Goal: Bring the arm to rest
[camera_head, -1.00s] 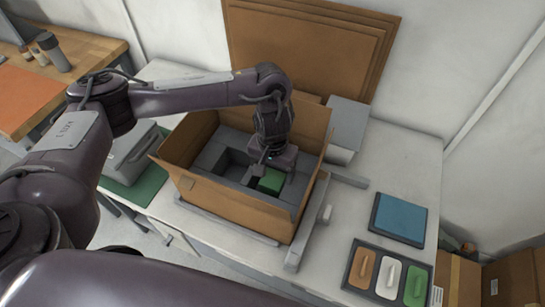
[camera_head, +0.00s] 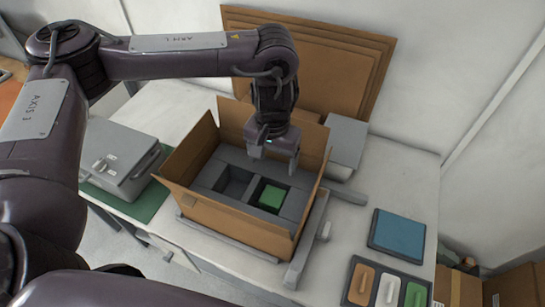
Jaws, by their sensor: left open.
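My left arm reaches in from the left across the bench. My left gripper (camera_head: 280,155) points down above the open cardboard box (camera_head: 222,210). It is open and holds nothing that I can see. The box has a grey insert (camera_head: 232,205) with two square wells. A green block (camera_head: 271,197) sits in the right well, below the gripper and apart from it. The left well looks empty. My right gripper is not in view.
A grey case (camera_head: 120,158) stands on a green mat (camera_head: 148,204) left of the box. At right lie a blue pad (camera_head: 398,230) and a tray (camera_head: 347,298) with orange, white and green handled pieces. Cardboard sheets (camera_head: 370,50) lean on the wall behind.

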